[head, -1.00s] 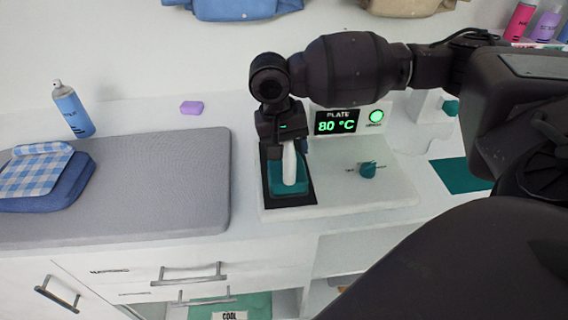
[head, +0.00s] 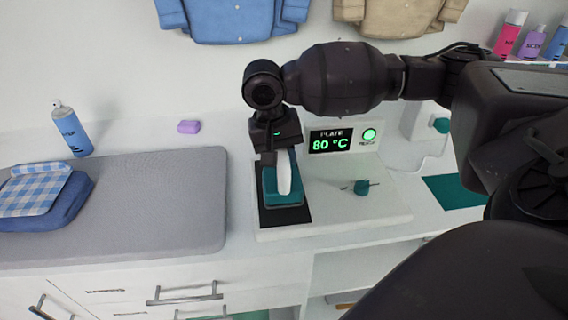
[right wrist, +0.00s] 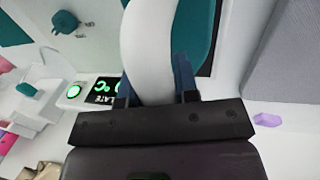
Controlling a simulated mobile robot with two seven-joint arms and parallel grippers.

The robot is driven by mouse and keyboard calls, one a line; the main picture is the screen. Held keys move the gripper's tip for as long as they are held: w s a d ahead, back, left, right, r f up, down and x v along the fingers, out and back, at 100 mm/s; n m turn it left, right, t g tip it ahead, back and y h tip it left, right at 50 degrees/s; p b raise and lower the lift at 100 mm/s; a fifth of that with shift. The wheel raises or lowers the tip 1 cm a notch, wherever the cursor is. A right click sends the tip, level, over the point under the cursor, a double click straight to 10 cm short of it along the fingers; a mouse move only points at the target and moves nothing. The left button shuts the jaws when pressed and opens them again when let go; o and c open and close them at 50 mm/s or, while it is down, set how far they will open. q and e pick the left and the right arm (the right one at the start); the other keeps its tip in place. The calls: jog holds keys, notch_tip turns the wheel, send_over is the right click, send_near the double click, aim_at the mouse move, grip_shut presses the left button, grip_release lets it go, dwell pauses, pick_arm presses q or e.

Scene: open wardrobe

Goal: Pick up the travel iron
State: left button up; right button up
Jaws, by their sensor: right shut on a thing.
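The travel iron (head: 283,195) has a teal body and a white handle. In the head view it is just above or on the black pad of the white station; I cannot tell whether it touches. My right gripper (head: 278,158) comes down from above and is shut on the white handle. The right wrist view shows the white handle (right wrist: 150,50) between the two fingers, with the teal body beyond. The gripper hides the back of the iron. My left gripper is not in view.
The station (head: 385,207) has a display (head: 331,141) reading 80 °C and a teal knob (head: 362,187). Shirts (head: 235,15) hang behind.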

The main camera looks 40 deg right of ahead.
notch_tip(320, 180, up, 17)
jog(key=p, duration=0.4)
jog(key=shift+r, duration=0.2)
jog(key=shift+f, duration=0.1)
